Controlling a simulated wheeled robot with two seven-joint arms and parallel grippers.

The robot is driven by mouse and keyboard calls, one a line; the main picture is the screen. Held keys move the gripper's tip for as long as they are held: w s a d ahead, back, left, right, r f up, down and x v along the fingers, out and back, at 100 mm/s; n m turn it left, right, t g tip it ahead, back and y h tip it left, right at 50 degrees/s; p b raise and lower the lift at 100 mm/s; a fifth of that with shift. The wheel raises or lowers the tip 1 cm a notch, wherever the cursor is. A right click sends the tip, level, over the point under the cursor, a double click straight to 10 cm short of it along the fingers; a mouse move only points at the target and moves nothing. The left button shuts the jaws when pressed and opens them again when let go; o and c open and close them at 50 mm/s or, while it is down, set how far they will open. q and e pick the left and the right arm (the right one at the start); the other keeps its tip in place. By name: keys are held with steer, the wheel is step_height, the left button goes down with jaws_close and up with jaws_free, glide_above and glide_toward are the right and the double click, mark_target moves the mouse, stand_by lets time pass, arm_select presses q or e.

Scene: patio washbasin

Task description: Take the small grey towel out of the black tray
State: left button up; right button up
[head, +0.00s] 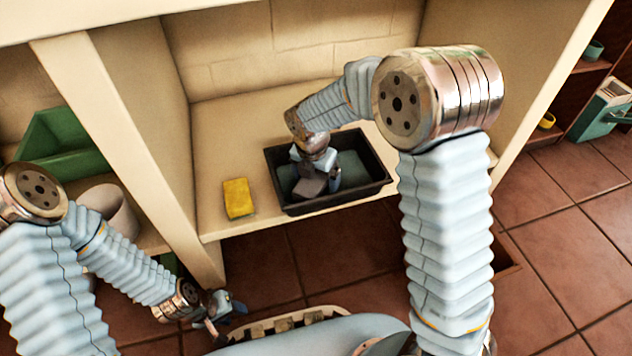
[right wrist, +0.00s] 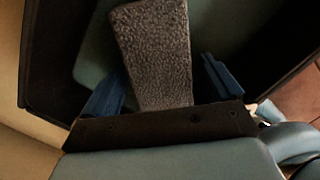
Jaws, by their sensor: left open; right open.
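The black tray (head: 378,186) sits on the cream shelf, and its dark wall also shows in the right wrist view (right wrist: 40,62). The small grey towel (head: 309,187) lies in it, partly hidden by my right gripper (head: 318,172). In the right wrist view the grey towel (right wrist: 155,50) is a rough-textured strip reaching between the two blue fingers of my right gripper (right wrist: 162,85). The fingers are open, one on each side of the towel, with gaps visible. My left gripper (head: 222,308) is open and empty, low in front of the shelf.
A teal item (head: 355,169) lies in the tray beside and under the towel. A yellow sponge (head: 238,197) lies left of the tray. An upright cream partition (head: 150,130) separates a green bin (head: 65,143) on the left. The shelf's right end is partly hidden by my right arm.

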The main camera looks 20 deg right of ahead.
steer(key=shift+c, duration=0.2)
steer(key=shift+r, duration=0.1)
steer(key=c, duration=1.2)
